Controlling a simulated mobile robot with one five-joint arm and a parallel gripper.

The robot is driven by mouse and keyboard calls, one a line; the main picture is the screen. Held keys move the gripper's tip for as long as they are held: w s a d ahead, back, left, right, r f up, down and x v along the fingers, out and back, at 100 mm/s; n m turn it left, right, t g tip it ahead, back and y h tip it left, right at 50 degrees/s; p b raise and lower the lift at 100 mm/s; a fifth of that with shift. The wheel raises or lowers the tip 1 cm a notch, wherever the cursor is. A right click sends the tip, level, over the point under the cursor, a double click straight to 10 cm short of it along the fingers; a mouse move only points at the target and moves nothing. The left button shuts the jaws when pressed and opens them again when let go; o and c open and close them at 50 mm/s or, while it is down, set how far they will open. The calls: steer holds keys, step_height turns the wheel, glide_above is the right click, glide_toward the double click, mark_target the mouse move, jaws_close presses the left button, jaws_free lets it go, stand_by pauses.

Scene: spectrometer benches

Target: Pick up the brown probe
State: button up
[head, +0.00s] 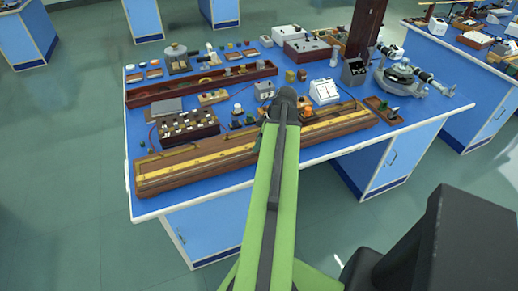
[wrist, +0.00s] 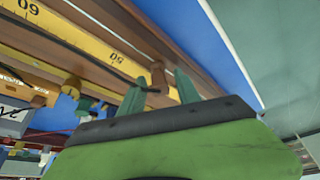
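In the wrist view, my gripper (wrist: 161,88) has its two green fingers apart. A small upright brown piece (wrist: 159,76), which looks like the brown probe, shows in the gap between the fingertips. I cannot tell whether either finger touches it. It stands by the long wooden board with a yellow measuring scale (wrist: 95,37). In the head view, my arm covers the middle of this board (head: 205,156), and the gripper and brown piece cannot be made out there.
The blue bench (head: 350,150) holds a dark box with several knobs (head: 188,128), a long brown tray (head: 205,84) and a spectrometer (head: 408,78). A small yellow part (wrist: 72,86) and green parts lie left of the fingers. The bench's front edge is close.

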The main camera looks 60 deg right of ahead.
jaws_close()
